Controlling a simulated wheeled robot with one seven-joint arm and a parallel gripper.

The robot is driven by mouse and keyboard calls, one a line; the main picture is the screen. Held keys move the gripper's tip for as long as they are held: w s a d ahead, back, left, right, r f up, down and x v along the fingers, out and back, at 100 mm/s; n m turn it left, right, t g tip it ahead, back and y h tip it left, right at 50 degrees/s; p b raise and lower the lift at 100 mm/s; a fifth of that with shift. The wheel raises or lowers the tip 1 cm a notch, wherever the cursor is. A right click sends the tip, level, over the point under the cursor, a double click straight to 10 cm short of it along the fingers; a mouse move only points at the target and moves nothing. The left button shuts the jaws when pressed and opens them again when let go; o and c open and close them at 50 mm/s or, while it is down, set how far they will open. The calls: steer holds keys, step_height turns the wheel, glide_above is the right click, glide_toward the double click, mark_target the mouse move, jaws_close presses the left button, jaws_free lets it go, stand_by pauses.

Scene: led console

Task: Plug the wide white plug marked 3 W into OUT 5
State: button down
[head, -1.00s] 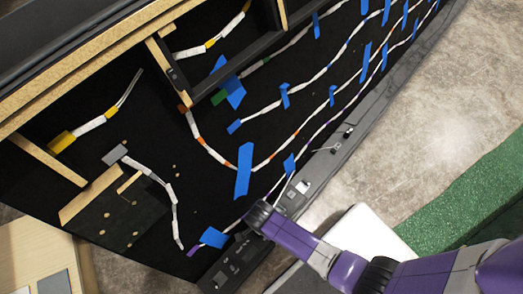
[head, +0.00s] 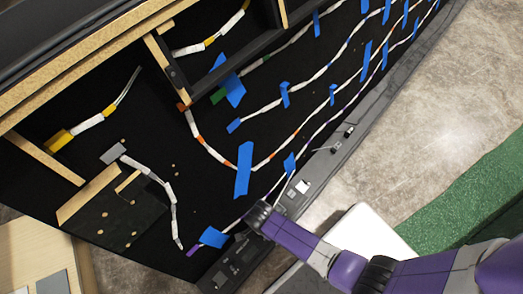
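The console's dark panel (head: 215,195) carries several white cables held with blue tape. A grey strip (head: 320,165) with small sockets and plugs runs along its lower right edge. A small white plug (head: 302,187) sits on this strip, just beyond the end of my arm; its marking is too small to read. A white cable (head: 284,188) runs down toward the strip near my arm's end. My purple arm reaches in from the lower right and ends at the strip. My gripper's fingers are hidden behind the arm's end. OUT 5 cannot be made out.
Blue tape (head: 243,170) and wooden battens (head: 45,160) stand on the panel. A grey connector (head: 113,153) hangs at the left. A white box top (head: 362,232) lies beside my arm. A green mat (head: 465,195) and bare concrete floor (head: 430,120) are at the right.

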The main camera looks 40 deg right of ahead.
steer(key=shift+f, duration=0.2)
stand_by(0.7)
steer(key=c, duration=1.3)
jaws_free()
steer(key=shift+o, duration=0.9)
steer(key=shift+r, duration=0.25)
steer(key=shift+r+p, duration=3.35)
steer(key=shift+p, duration=0.05)
steer(key=shift+a, duration=0.1)
